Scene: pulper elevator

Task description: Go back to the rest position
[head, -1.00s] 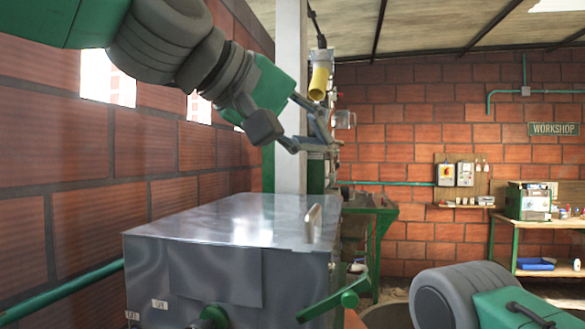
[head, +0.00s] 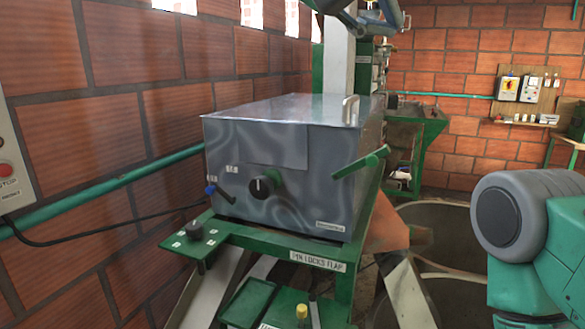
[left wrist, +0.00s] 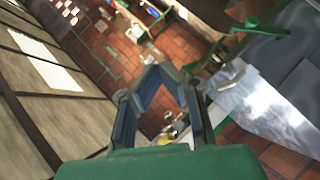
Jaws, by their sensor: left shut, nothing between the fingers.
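My left gripper (head: 372,18) shows only in part at the top edge of the head view, above the back of a grey metal machine box. In the left wrist view its two fingers (left wrist: 158,72) meet at the tips, shut and empty. The box top and its handle lie at the right of that view, apart from the fingers. My right arm (head: 530,225) stands at the right edge of the head view; its gripper is out of the picture.
The metal box (head: 285,160) stands on a green frame (head: 240,245) with a knob and levers. A green lever (head: 362,162) sticks out at its right. A round grey tank (head: 440,225) stands behind my right arm. A brick wall (head: 110,90) runs along the left.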

